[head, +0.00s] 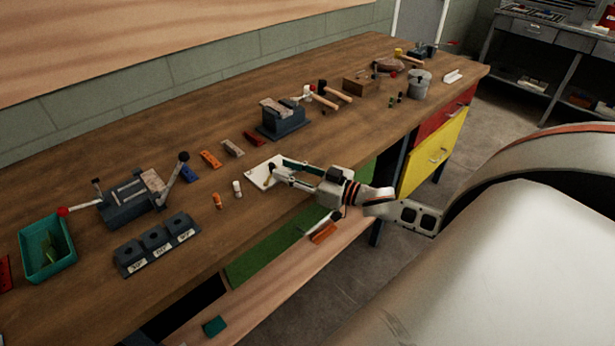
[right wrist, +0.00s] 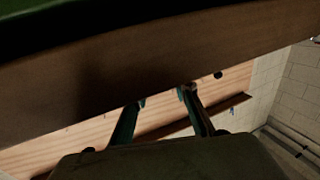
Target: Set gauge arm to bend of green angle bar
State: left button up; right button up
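A green piece (head: 60,246), possibly the angle bar, lies in the teal bin (head: 36,265). My left gripper is out of view.
A lever tool (head: 128,208) and a dark labelled block (head: 155,247) stand on the left of the bench. A vise-like block (head: 282,119) stands behind the plate. Two small cylinders (head: 237,187) (head: 217,200) stand left of it. Clear bench top (head: 350,140) lies right of it.

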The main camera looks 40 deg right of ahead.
jog(key=shift+v, duration=3.45)
